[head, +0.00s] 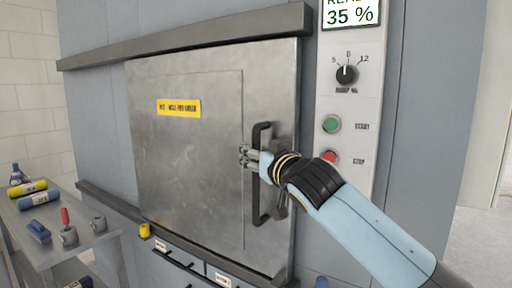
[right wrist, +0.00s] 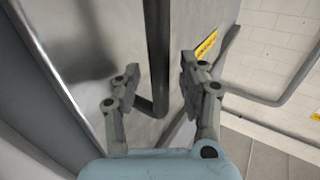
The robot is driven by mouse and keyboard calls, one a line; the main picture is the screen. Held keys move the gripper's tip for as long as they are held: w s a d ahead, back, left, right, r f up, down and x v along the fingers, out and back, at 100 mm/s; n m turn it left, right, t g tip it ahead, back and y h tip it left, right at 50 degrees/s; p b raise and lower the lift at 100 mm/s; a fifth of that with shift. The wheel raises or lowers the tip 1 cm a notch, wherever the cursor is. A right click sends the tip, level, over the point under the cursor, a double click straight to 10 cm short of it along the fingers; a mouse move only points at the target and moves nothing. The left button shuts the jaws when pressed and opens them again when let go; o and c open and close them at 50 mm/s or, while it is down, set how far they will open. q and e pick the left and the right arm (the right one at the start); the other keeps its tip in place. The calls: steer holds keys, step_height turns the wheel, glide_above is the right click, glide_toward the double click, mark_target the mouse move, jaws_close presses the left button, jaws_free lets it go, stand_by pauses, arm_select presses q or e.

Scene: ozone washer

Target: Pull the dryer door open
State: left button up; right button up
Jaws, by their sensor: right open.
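The dryer door (head: 190,140) is a grey metal sliding-type panel with a yellow label (head: 179,107), and it stands closed in the head view. A black vertical bar handle (head: 262,200) is on its right side; it also shows in the right wrist view (right wrist: 157,50). My right gripper (head: 243,155) reaches in from the right at the handle's mid height. In the right wrist view my right gripper (right wrist: 157,88) is open, with the handle bar between its two fingers. Contact with the bar cannot be made out. My left gripper is not in view.
A control panel (head: 349,100) with a knob (head: 346,74), green button (head: 331,124) and red button (head: 330,157) is right of the door. Rails (head: 190,38) run above and below the door. A grey cart (head: 85,238) with tools and bottles stands at the left.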

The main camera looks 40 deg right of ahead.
steer(key=shift+w+d, duration=0.1)
steer(key=shift+w, duration=0.25)
jaws_close()
steer(key=shift+w+f, duration=0.2)
steer(key=shift+f, duration=0.1)
stand_by(0.4)
